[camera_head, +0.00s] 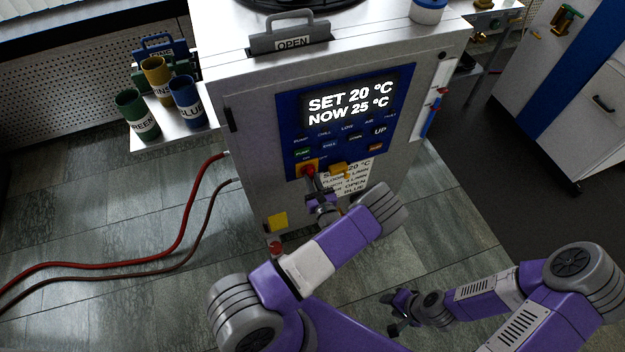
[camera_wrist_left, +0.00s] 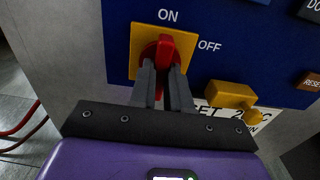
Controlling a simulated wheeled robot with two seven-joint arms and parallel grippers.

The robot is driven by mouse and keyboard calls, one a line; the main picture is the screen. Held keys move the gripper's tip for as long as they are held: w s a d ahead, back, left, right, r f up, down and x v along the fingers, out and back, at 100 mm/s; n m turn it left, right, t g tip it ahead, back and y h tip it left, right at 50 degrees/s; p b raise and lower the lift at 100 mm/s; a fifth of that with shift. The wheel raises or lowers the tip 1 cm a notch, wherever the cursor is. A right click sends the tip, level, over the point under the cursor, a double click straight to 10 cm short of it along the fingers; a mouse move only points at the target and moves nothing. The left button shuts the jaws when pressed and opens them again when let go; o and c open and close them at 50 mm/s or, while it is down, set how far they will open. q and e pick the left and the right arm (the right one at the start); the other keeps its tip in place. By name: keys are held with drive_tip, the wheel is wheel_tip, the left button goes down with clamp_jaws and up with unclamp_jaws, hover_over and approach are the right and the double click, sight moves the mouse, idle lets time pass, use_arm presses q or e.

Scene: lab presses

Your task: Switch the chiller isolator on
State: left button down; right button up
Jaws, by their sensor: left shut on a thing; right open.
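The chiller isolator is a red rotary handle (camera_wrist_left: 165,46) on a yellow plate (camera_wrist_left: 145,40), marked ON above and OFF to the right. In the left wrist view the handle stands about upright, toward ON. My left gripper (camera_wrist_left: 162,72) is shut on the handle, one finger on each side. In the head view the red handle (camera_head: 309,170) sits low on the blue control panel (camera_head: 293,118), with my left gripper (camera_head: 316,184) at it. The display (camera_head: 349,100) is lit, reading SET 20 °C and NOW 25 °C. My right gripper (camera_head: 393,314) is open and empty, low and away from the panel.
A yellow part (camera_wrist_left: 232,95) juts out just right of the isolator, above a white label. Red hoses (camera_head: 185,230) run from the cabinet's left side across the floor. A shelf with green, yellow and blue cups (camera_head: 186,98) is at left. Floor between the arms is clear.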

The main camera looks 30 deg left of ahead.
use_arm(q)
drive_tip(key=c, duration=1.1)
unclamp_jaws()
drive_tip(key=shift+s+d, duration=0.1)
drive_tip(key=p+v, duration=0.1)
drive_tip(key=v, duration=0.6)
drive_tip(key=shift+s+d+p, duration=0.1)
drive_tip(key=shift+s+p, duration=0.05)
drive_tip(key=shift+p, duration=0.2)
